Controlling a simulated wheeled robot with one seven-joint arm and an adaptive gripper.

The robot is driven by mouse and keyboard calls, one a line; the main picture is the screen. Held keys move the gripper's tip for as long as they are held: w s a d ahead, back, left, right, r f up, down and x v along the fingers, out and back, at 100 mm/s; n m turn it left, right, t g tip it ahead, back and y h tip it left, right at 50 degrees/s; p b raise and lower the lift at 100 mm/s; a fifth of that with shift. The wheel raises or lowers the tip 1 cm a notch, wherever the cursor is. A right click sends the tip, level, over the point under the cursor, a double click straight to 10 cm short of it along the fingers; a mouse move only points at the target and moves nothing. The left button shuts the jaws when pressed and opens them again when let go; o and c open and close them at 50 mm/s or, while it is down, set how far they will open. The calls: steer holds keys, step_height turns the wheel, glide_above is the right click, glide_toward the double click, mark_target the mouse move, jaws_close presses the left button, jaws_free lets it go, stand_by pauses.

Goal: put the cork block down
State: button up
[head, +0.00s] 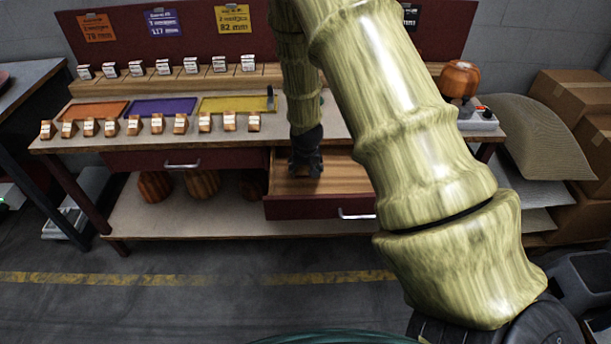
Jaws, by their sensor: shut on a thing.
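My gripper (306,172) is dark and points down into an open drawer (345,187) under the bench top. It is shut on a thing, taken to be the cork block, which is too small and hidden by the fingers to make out. The drawer has a light wooden inside, a dark red front and a metal handle. The drawer floor that shows around the gripper looks bare. My arm hides the drawer's right end. I cannot tell whether the held thing touches the drawer floor.
Small labelled blocks stand in rows on the bench (100,145) and its back shelf. Orange, purple and yellow mats (235,104) lie between them. A closed drawer (150,160) is at left. Rounded wooden forms (203,183) stand on the lower shelf. Cardboard boxes (565,95) are at right.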

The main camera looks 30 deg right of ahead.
mark_target(305, 175)
steer(key=shift+f+p, duration=0.55)
steer(key=shift+f, duration=1.35)
steer(key=shift+s+f+b, duration=0.15)
steer(key=shift+f+b, duration=0.15)
steer(key=shift+f, duration=0.3)
steer(key=o, duration=1.1)
steer(key=shift+o, duration=1.2)
steer(key=shift+f, duration=0.15)
steer(key=shift+w+r, duration=0.2)
steer(key=shift+r, duration=0.35)
steer(key=shift+b+v, duration=0.85)
steer(key=shift+v, duration=4.6)
